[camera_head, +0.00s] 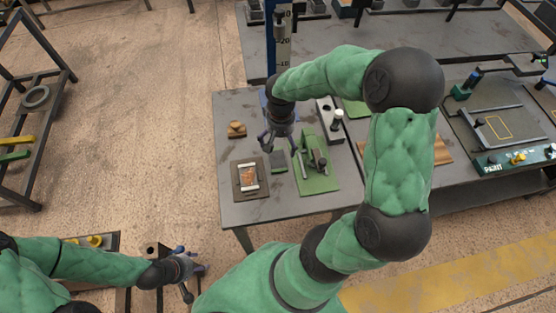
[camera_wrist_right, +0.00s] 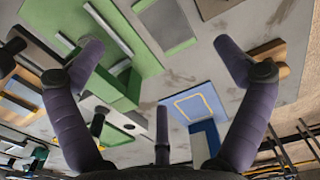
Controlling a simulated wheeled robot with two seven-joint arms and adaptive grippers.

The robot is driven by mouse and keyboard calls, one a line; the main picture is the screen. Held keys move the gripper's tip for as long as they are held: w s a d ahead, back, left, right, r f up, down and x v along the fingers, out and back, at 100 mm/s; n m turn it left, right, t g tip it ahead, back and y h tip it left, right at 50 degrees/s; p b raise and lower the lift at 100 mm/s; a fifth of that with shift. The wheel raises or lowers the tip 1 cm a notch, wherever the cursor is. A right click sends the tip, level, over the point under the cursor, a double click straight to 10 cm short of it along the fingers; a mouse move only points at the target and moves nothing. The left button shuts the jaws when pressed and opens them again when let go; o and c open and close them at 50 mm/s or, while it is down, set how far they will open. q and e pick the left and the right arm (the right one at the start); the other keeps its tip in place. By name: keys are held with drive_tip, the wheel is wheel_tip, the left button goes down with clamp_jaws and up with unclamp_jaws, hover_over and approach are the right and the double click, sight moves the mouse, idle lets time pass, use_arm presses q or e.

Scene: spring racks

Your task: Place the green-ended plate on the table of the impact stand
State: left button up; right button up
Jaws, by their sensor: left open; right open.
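The green-ended plate (camera_head: 278,163) is a small grey slab lying flat on the grey workbench. In the right wrist view it shows as a grey plate (camera_wrist_right: 165,25) with green strips at two opposite ends. The impact stand (camera_head: 271,45) is a blue column with a scale at the bench's far side. Its blue table (camera_wrist_right: 197,104) with a yellow square outline shows in the right wrist view; in the head view my arm mostly hides it. My right gripper (camera_head: 277,140) is open and empty above the bench, between plate and stand. My left gripper (camera_head: 187,274) is open, off the bench.
A green press-like device (camera_head: 315,165) stands just right of the plate. A brown board (camera_head: 238,190) with a framed picture lies to its left. Wooden blocks (camera_head: 236,129) sit at the bench's left. Bare bench lies between them.

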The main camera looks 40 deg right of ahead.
drive_tip(key=b, duration=0.1)
hover_over(281, 158)
drive_tip(key=f, duration=0.5)
drive_tip(key=shift+s+a+f, duration=0.2)
drive_tip(key=shift+a+f, duration=0.15)
drive_tip(key=shift+f, duration=0.05)
drive_tip(key=f, duration=0.1)
drive_tip(key=f+b, duration=0.1)
drive_tip(key=f, duration=0.3)
drive_tip(key=shift+w+d+b, duration=0.2)
drive_tip(key=shift+d+b, duration=0.1)
drive_tip(key=c, duration=1.6)
drive_tip(key=shift+r, duration=0.15)
